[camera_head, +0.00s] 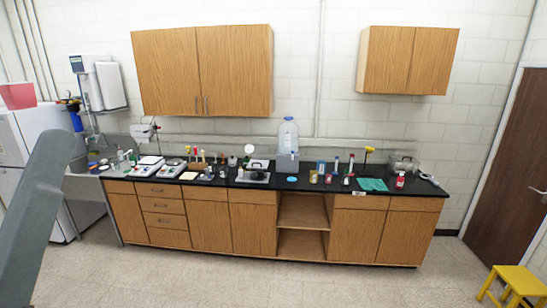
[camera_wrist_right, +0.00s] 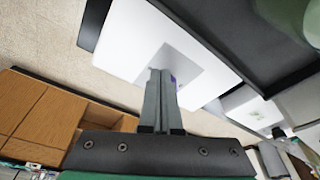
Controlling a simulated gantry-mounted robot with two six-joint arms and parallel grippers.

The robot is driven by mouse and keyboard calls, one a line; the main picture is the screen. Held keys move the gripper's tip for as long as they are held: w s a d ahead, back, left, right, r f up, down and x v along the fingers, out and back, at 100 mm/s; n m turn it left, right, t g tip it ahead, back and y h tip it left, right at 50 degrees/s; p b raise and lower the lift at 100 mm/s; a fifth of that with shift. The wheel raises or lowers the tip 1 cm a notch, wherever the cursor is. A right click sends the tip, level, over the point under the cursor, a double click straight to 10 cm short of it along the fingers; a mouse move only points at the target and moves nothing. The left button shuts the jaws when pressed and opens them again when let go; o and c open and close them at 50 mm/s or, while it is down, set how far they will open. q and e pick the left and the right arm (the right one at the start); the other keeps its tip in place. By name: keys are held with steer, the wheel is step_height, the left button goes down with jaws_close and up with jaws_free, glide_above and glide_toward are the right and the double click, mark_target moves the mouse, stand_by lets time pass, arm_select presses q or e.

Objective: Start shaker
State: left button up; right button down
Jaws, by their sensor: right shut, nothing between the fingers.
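In the right wrist view, a white boxy device (camera_wrist_right: 135,45) with a grey square panel (camera_wrist_right: 175,66) fills the upper middle. A dark plate (camera_wrist_right: 235,35) adjoins it, with a pale green, see-through vessel at the top right corner. This may be the shaker; I cannot tell for certain. My right gripper (camera_wrist_right: 161,72) is shut and empty, its fingertips in front of the grey panel. I cannot tell whether they touch it. In the head view, the bench devices are too small to identify the shaker surely. My left gripper is not in view.
In the head view, a black benchtop (camera_head: 300,182) carries white devices (camera_head: 147,166), a clear carboy (camera_head: 288,138), bottles and a teal cloth (camera_head: 373,184). Wall cabinets (camera_head: 202,70) hang above. A yellow stool (camera_head: 508,285) stands at right; the floor in front is clear.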

steer(key=shift+w+a, duration=0.15)
stand_by(0.3)
steer(key=shift+a, duration=0.25)
steer(key=shift+s+a, duration=0.3)
steer(key=shift+a, duration=0.05)
steer(key=shift+s, duration=0.1)
steer(key=shift+s+d+p, duration=0.1)
steer(key=shift+s+p, duration=0.15)
steer(key=shift+p, duration=0.2)
